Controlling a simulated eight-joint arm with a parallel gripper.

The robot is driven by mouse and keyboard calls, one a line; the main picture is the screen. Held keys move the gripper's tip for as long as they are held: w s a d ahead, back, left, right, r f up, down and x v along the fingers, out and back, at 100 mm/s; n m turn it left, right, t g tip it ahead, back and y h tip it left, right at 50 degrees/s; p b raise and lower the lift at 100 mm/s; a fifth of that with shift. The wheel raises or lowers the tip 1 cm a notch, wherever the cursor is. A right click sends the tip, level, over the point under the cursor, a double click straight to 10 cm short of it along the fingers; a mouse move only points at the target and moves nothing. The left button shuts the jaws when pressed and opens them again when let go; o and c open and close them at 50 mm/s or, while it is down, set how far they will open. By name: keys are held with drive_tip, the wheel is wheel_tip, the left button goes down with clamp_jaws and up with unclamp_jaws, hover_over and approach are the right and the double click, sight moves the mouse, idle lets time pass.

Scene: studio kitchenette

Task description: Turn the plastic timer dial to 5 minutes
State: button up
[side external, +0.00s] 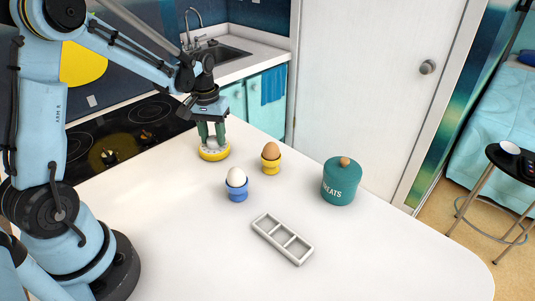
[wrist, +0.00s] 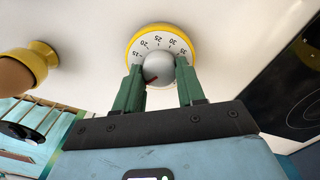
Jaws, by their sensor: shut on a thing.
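The timer (side external: 214,155) is a round yellow dial with a white numbered face, lying on the white counter near the stove. In the wrist view its yellow rim (wrist: 161,29) and numerals show along the upper part. A grey-white knob (wrist: 165,67) stands at its middle. My gripper (side external: 211,137) points down over the timer, with its green fingers shut on the knob, one on each side, also seen in the wrist view (wrist: 163,76). A red mark on the knob points to the lower left, toward the left finger. The numerals there are hidden by the fingers.
A brown egg in a yellow cup (side external: 271,168) stands close right of the timer. A white egg in a blue cup (side external: 237,195) stands in front. A teal treats jar (side external: 341,188) and a grey divided tray (side external: 283,239) are farther off. The black stove (side external: 130,130) is behind.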

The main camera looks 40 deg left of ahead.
sight(212, 138)
idle(0.3)
drive_tip(key=o, duration=1.1)
drive_tip(key=shift+c, duration=0.2)
wheel_tip(212, 138, up, 12)
drive_tip(key=shift+a, duration=0.15)
